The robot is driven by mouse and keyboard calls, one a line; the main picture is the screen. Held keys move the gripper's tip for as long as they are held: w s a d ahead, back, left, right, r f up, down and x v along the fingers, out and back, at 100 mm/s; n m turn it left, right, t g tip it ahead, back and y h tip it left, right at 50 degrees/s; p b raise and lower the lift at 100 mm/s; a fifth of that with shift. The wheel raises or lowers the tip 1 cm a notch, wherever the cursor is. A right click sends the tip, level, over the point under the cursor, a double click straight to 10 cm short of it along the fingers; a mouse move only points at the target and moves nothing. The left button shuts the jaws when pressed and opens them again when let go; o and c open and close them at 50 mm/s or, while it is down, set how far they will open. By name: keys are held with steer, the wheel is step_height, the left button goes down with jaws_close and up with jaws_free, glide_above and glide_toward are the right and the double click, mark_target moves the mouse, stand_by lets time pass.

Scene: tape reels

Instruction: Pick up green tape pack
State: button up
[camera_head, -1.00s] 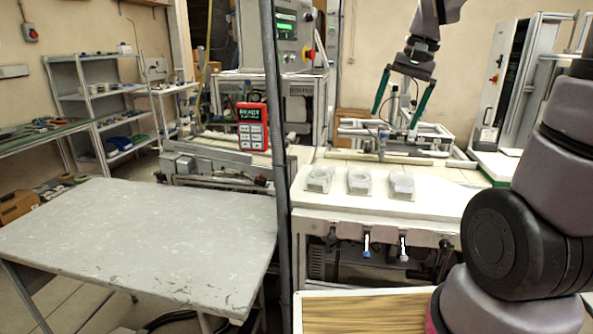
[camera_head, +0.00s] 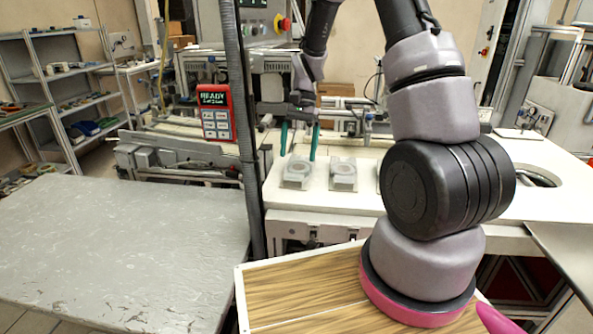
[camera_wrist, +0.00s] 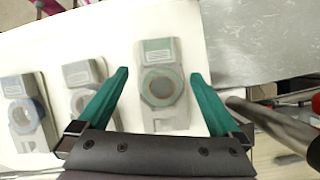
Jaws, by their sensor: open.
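The green tape pack (camera_wrist: 162,85) lies in the wrist view as the rightmost of three packs, with a greenish ring and label end. It appears to be the leftmost pack in the head view (camera_head: 297,174), where its colour is hard to tell. My gripper (camera_wrist: 160,73) is open, its two teal fingers on either side of the green pack in the picture, with nothing held. In the head view my gripper (camera_head: 299,142) hangs over the left end of the white table, apparently above the packs. The exact height gap cannot be told.
A grey-white pack (camera_wrist: 83,90) and a blue-ringed pack (camera_wrist: 24,115) lie beside the green one on the white table (camera_head: 310,203). A vertical post (camera_head: 240,120) stands at that table's left end. A grey table (camera_head: 120,250) is clear at left.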

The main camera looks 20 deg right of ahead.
mark_target(295, 173)
steer(key=shift+x, duration=3.1)
steer(key=shift+w, duration=0.1)
steer(key=c, duration=1.2)
